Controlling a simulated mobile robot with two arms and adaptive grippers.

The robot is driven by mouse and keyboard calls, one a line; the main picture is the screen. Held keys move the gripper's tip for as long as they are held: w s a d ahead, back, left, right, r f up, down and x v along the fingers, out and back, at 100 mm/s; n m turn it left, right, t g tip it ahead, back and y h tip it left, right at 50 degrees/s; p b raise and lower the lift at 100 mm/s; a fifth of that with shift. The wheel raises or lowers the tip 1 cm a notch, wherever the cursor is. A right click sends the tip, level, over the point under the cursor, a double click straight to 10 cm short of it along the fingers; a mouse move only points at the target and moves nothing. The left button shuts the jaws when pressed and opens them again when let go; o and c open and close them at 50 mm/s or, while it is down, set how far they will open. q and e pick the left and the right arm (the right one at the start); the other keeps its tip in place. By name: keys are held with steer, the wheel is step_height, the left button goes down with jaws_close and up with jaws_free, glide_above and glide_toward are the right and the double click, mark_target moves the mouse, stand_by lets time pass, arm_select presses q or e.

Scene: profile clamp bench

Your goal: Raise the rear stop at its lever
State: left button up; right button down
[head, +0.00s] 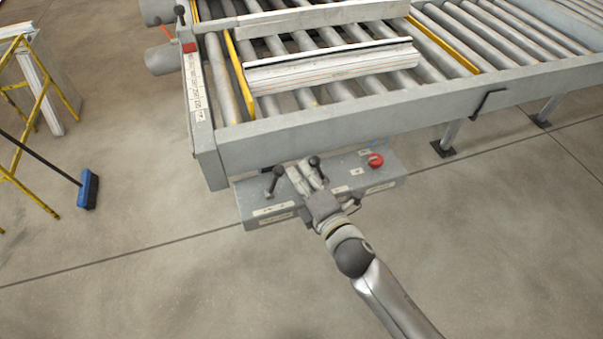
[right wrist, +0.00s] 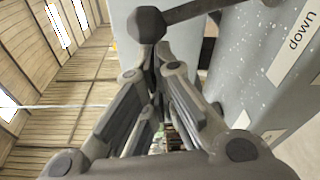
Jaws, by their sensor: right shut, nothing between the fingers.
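A grey control box (head: 350,187) sticks out below the front beam of the roller bench. Two black-knobbed levers stand on it: a left lever (head: 274,180) and a right lever (head: 315,162). I cannot read which one is for the rear stop. My right gripper (head: 302,168) is shut and empty, over the box between the two levers. In the right wrist view, a dark lever knob (right wrist: 147,24) sits just beyond the shut fingertips (right wrist: 154,58); I cannot tell whether they touch. A plate reading "down" (right wrist: 298,35) shows at the right. My left gripper is out of view.
A red knob (head: 375,160) sits at the box's right end. White profiles (head: 330,69) lie on the rollers behind the front beam (head: 350,118). A yellow trestle (head: 35,95) and a blue broom (head: 88,189) stand at the left. The floor in front is clear.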

mark_target(314, 166)
steer(key=shift+w+d+r+m, duration=0.1)
steer(key=shift+d+r+m, duration=0.2)
steer(key=shift+d+m, duration=0.1)
steer(key=shift+w+d+r+m, duration=0.1)
steer(key=shift+d+r+m, duration=0.2)
steer(key=shift+m, duration=0.2)
steer(key=shift+w+d+r+m+t+p, duration=0.15)
steer(key=shift+d+r+m+p, duration=0.1)
steer(key=shift+d+m, duration=0.25)
steer(key=shift+w+d+r+m+t+p, duration=0.15)
steer(key=shift+d+m+p, duration=0.1)
steer(key=shift+m, duration=0.35)
steer(key=shift+w+d+r+m+t, duration=0.15)
steer(key=shift+w+d+m, duration=0.1)
steer(key=shift+d+m, duration=0.7)
steer(key=shift+w+d+r+m+t, duration=0.2)
steer(key=shift+d+m, duration=0.45)
steer(key=shift+m, duration=0.5)
steer(key=shift+f, duration=0.15)
